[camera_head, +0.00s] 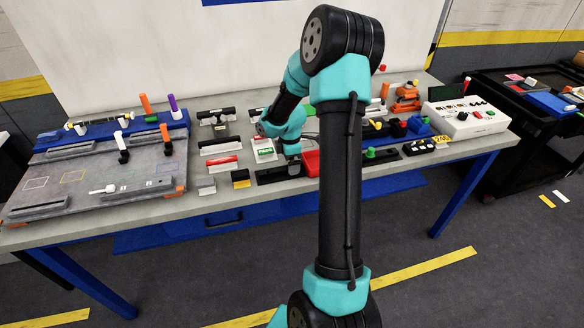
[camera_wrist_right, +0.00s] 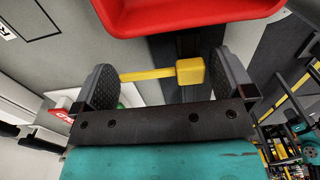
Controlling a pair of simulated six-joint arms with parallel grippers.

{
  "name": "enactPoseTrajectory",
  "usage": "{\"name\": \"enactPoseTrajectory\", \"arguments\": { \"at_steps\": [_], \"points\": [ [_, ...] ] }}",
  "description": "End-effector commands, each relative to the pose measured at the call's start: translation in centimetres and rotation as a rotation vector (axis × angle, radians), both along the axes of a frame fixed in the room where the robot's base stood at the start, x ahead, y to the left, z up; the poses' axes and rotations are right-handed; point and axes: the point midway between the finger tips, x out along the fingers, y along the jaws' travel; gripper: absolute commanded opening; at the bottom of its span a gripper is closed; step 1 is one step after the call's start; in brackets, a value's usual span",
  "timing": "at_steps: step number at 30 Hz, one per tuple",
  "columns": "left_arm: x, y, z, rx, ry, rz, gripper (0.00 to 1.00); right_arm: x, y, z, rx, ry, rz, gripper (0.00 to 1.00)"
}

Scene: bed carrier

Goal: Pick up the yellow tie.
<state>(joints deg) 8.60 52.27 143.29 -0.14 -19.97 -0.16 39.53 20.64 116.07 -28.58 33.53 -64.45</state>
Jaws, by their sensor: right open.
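The yellow tie shows in the right wrist view as a thin yellow strip with a square block head (camera_wrist_right: 190,72) at its right end. It lies across the gap between the two fingers of my right gripper (camera_wrist_right: 163,68), which is open. The strip's left end is close to the left finger and the head is near the right one; I cannot tell whether either touches. In the head view my right gripper (camera_head: 291,158) is low over the middle of the bench, and I cannot make out the tie there. My left gripper is not in view.
A red bin (camera_wrist_right: 190,14) is right beside the gripper; it also shows in the head view (camera_head: 311,161). A black holder (camera_head: 272,175) and a yellow-black block (camera_head: 241,179) stand to the left. A grey board (camera_head: 75,172) fills the bench's left. A white button box (camera_head: 466,120) is at right.

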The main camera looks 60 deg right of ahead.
Motion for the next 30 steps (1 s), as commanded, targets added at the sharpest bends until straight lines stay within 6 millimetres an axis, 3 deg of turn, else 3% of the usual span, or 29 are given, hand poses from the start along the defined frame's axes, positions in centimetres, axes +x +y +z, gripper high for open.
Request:
{"name": "enactPoseTrajectory", "arguments": {
  "at_steps": [12,24,30],
  "points": [
    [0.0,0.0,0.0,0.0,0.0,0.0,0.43,0.01,0.0,0.02,0.0,0.0,0.0,1.0],
    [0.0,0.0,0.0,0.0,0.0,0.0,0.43,0.02,0.01,0.03,0.0,0.0,0.0,0.63],
    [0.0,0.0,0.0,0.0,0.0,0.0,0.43,0.01,0.0,0.03,0.0,0.0,0.0,0.61]
  ]
}}
